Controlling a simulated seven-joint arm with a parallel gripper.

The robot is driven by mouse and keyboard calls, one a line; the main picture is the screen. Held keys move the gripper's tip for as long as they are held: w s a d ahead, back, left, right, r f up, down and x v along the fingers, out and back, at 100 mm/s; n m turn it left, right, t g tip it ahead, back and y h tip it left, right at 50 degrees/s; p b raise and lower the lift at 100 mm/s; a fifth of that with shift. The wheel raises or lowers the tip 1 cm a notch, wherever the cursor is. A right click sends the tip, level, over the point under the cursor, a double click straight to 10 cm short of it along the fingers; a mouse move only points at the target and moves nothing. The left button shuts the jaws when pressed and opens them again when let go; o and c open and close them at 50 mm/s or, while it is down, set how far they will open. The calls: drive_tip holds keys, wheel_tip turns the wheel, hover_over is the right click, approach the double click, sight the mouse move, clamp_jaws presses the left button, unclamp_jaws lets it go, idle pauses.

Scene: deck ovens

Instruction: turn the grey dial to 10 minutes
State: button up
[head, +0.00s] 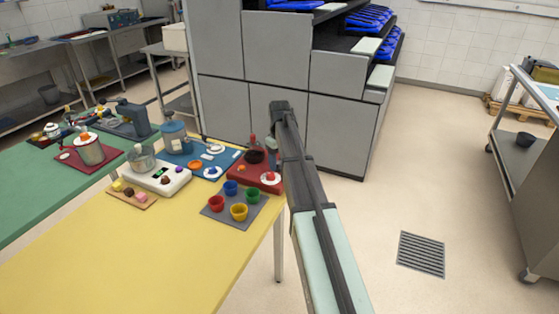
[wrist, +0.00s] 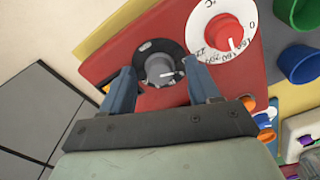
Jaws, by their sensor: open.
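The grey dial (wrist: 160,69) sits on a black round scale on a red panel (wrist: 112,68) in the wrist view. A white mark shows at its right side; the scale figures are too small to read. My gripper (wrist: 160,78) is open, with one blue-grey finger on each side of the dial. I cannot tell whether either finger touches it. In the head view the red panel (head: 239,174) lies at the yellow table's far right corner, below the end of my arm. I cannot make out the grey dial there.
A red knob (wrist: 229,33) on a white temperature scale sits close to the right finger. Blue, red, green and yellow cups (head: 239,212) stand on a grey mat nearby. A white block, a blue board and other items crowd the left. The front of the yellow table (head: 120,255) is clear.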

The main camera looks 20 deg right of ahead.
drive_tip(key=shift+c, duration=0.4)
drive_tip(key=c, duration=0.9)
drive_tip(key=shift+c, duration=0.2)
drive_tip(key=shift+m, duration=0.3)
drive_tip(key=m, duration=1.3)
drive_tip(key=shift+m, duration=0.3)
